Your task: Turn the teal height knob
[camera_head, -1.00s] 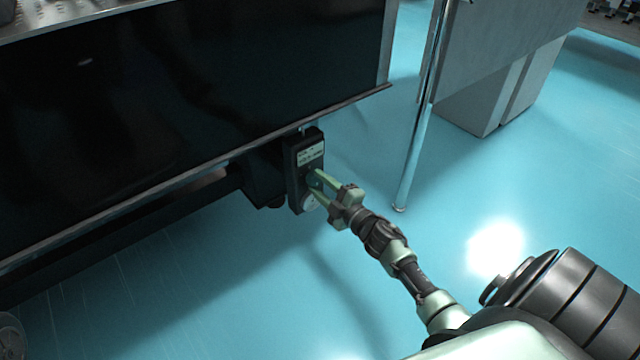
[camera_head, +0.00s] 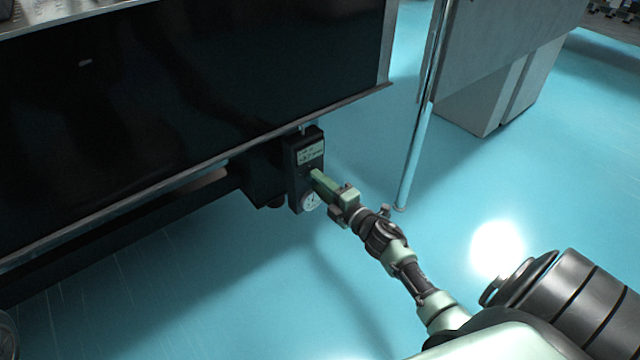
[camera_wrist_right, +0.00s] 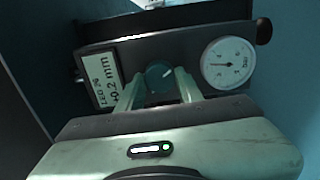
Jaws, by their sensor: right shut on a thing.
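The teal height knob (camera_wrist_right: 159,76) shows between my right gripper's fingers in the right wrist view, on the face of a dark control box (camera_head: 293,158). My right gripper (camera_head: 318,180) is shut on the knob; its fingers also show in the right wrist view (camera_wrist_right: 160,90). In the head view the fingers hide the knob. A round white gauge (camera_wrist_right: 228,63) marked bar sits on the knob's other side. My left gripper is not in view.
The box hangs under the edge of a large black optical table (camera_head: 200,90). A chrome post (camera_head: 413,150) and a grey panel (camera_head: 500,45) stand to the right. The blue floor (camera_head: 230,280) below the box is clear.

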